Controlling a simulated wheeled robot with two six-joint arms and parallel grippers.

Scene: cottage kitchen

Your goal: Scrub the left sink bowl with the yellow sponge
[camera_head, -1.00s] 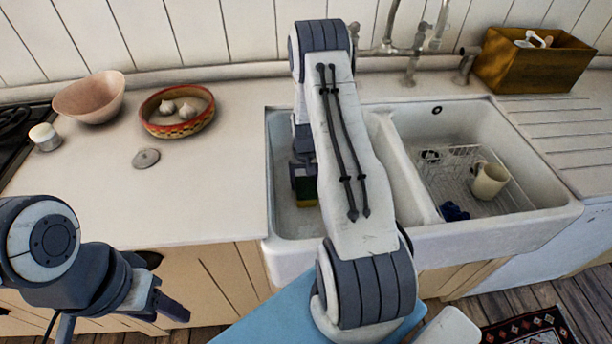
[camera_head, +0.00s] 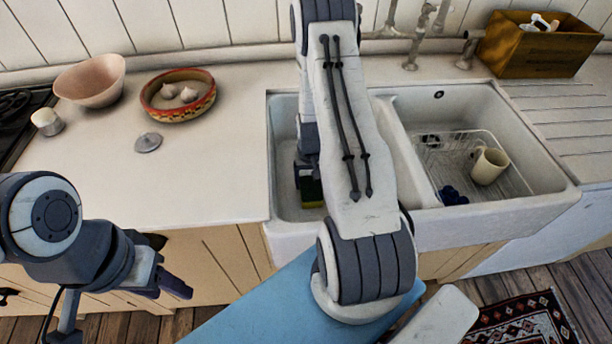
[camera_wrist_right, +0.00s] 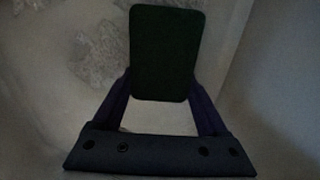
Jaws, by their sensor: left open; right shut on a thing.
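The left sink bowl (camera_head: 286,130) is white and partly hidden by my right arm. My right gripper (camera_wrist_right: 163,82) is down inside this bowl, shut on the sponge (camera_wrist_right: 165,45). The sponge's dark green face fills the middle of the right wrist view; a yellow strip of the sponge (camera_head: 312,194) shows in the head view, near the bowl's front. Greyish patchy marks (camera_wrist_right: 85,60) show on the bowl surface past the sponge. I cannot tell whether the sponge touches the bowl. My left gripper (camera_head: 172,287) is open and empty, in front of the cabinets.
The right sink bowl (camera_head: 408,118) holds a wire rack with a cream mug (camera_head: 488,166) and a dark blue item (camera_head: 453,195). A tap (camera_head: 412,55) and wooden box (camera_head: 535,48) stand behind. A pink bowl (camera_head: 90,84) and garlic dish (camera_head: 178,112) are on the left counter.

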